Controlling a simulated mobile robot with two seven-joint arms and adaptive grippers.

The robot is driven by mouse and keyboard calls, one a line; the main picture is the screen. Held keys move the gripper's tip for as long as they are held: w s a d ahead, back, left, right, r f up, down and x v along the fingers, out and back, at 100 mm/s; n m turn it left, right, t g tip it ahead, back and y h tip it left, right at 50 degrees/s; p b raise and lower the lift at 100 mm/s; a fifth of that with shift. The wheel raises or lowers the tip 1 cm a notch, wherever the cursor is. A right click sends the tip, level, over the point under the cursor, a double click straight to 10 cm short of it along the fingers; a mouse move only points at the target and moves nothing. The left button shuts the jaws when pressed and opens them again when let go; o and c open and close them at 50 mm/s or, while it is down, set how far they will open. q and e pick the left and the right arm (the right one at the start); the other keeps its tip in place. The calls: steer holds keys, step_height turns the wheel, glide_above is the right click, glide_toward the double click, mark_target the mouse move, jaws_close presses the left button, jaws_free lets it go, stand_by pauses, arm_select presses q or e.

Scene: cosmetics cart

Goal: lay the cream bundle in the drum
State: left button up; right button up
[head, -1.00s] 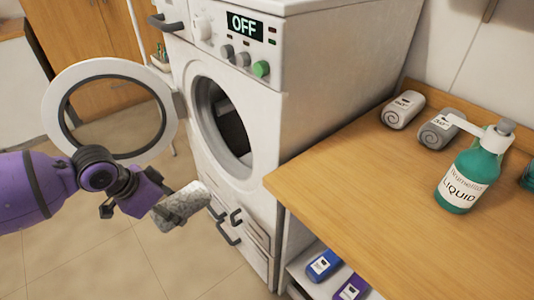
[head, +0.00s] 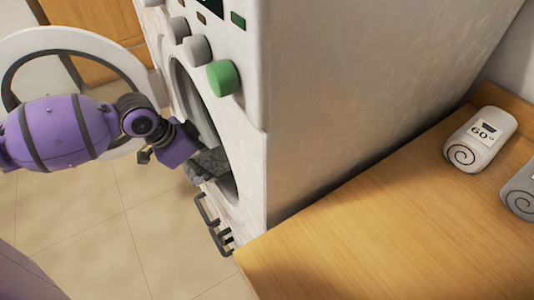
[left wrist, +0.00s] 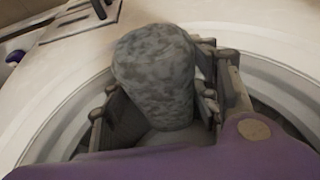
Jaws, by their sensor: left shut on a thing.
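My left gripper (head: 186,152) is shut on a mottled bundle (head: 209,164) at the washer's round drum opening (head: 181,85). The bundle looks grey in the shade here, so I cannot tell whether it is cream. In the left wrist view the bundle (left wrist: 155,75) sticks out between the two fingers, with the pale ring of the opening (left wrist: 285,48) behind it. In the head view it overlaps the lower part of the opening; how deep it is inside is unclear. The drum's interior is mostly hidden. My right gripper is not in view.
The round washer door (head: 75,38) stands open at left, behind my left arm. A green knob (head: 223,78) sits above the opening. At right, a wooden counter (head: 370,215) holds a pale rolled bundle (head: 482,138) marked 60° and a grey one (head: 521,190).

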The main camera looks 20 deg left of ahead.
arm_select(q)
steer(key=w+d+b, duration=0.3)
steer(key=w+d, duration=0.8)
steer(key=w, duration=0.3)
step_height(320, 180, down, 6)
steer(key=shift+f+b, duration=0.25)
steer(key=shift+b, duration=0.65)
steer(key=shift+w+d+f, duration=0.1)
steer(key=shift+w+f, duration=0.05)
steer(key=shift+f, duration=0.05)
steer(key=shift+r, duration=0.1)
steer(key=o, duration=1.4)
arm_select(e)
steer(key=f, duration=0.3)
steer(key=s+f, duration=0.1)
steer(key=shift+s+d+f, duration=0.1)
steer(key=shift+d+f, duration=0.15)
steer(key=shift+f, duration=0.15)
